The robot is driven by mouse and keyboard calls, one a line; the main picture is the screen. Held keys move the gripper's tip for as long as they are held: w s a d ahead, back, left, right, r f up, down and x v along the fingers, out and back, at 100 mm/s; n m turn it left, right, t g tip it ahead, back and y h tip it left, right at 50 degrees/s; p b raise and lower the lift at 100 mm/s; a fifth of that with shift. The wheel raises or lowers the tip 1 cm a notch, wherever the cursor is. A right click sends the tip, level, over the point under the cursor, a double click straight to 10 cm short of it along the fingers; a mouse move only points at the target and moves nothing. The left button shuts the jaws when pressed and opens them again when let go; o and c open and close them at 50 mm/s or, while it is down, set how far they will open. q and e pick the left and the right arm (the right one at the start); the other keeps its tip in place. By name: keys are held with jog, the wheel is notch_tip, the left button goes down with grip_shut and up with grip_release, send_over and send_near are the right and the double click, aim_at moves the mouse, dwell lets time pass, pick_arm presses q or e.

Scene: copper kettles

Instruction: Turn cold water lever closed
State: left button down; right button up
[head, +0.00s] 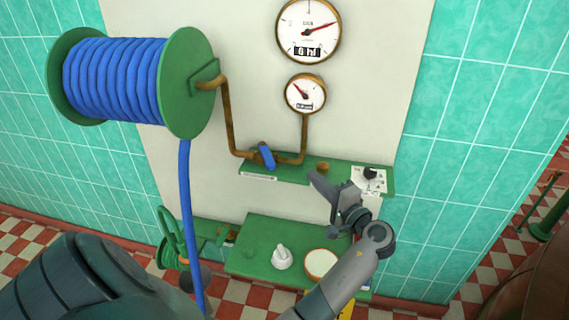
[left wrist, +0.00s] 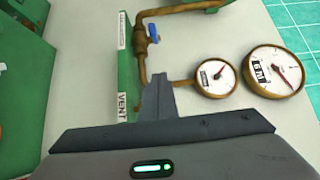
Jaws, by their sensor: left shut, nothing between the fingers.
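A small blue lever (head: 266,155) sits on the copper pipe (head: 230,125) just above the green shelf (head: 335,172). It also shows in the left wrist view (left wrist: 153,33), beside a brass valve body (left wrist: 140,41). I cannot tell its exact angle to the pipe. My left gripper (head: 318,183) is to the right of the lever and apart from it, in front of the shelf. Its fingers are together and empty, and they also show in the left wrist view (left wrist: 160,82). My right gripper is not in view.
A green reel of blue hose (head: 115,80) hangs at upper left, its hose (head: 190,230) dropping past the shelf. Two gauges, a large one (head: 309,30) and a small one (head: 305,93), sit above. A black knob (head: 370,173) is at the shelf's right. A lower green table (head: 255,240) holds small items.

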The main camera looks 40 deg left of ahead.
aim_at(266, 155)
pick_arm(q)
jog(key=a, duration=1.1)
jog(key=shift+s+a+p, duration=0.25)
jog(key=shift+p, duration=0.15)
